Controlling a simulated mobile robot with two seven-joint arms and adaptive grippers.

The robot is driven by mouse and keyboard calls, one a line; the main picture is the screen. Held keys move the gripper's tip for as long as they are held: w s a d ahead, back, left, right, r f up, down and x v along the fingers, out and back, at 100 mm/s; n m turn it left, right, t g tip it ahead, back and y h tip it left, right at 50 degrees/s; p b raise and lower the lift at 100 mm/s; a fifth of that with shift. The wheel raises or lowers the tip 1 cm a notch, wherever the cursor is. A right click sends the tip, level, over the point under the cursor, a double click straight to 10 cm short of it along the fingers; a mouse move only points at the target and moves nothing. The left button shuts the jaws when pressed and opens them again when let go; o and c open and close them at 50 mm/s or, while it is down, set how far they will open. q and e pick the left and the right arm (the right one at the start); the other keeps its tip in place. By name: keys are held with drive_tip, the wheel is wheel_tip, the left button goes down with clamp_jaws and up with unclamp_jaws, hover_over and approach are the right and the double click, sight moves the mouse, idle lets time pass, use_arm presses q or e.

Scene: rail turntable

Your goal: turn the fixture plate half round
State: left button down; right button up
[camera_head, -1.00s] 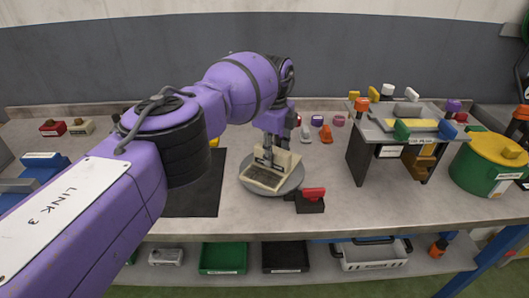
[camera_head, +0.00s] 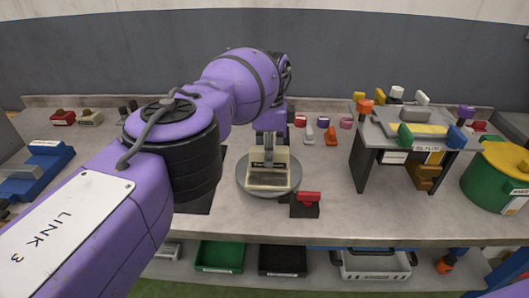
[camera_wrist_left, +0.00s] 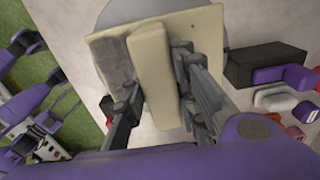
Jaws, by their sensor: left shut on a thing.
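The cream fixture plate (camera_head: 284,178) lies on a round grey turntable (camera_head: 245,184) on the bench. In the head view its edges sit nearly square to the picture, with a greyish panel on the near side. In the left wrist view the plate (camera_wrist_left: 104,50) carries a raised cream bar (camera_wrist_left: 153,80). My left gripper (camera_head: 268,158) reaches down onto the plate from behind. In the left wrist view its fingers (camera_wrist_left: 160,100) lie on both sides of the bar and are shut on it. My right gripper is not in view.
A black block with a red top (camera_head: 306,202) stands close to the turntable's right front. A dark stand with coloured parts (camera_head: 405,145) and a green pot with a yellow lid (camera_head: 495,178) are at the right. Small coloured pieces (camera_head: 325,128) lie behind. Bins sit below.

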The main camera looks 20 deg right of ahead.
use_arm(q)
drive_tip(key=shift+f, duration=0.1)
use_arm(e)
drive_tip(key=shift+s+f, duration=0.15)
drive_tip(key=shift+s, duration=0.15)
use_arm(q)
drive_tip(key=c, duration=1.4)
unclamp_jaws()
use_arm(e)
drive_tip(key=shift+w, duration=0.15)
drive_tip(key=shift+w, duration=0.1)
use_arm(q)
wheel_tip(320, 180, up, 12)
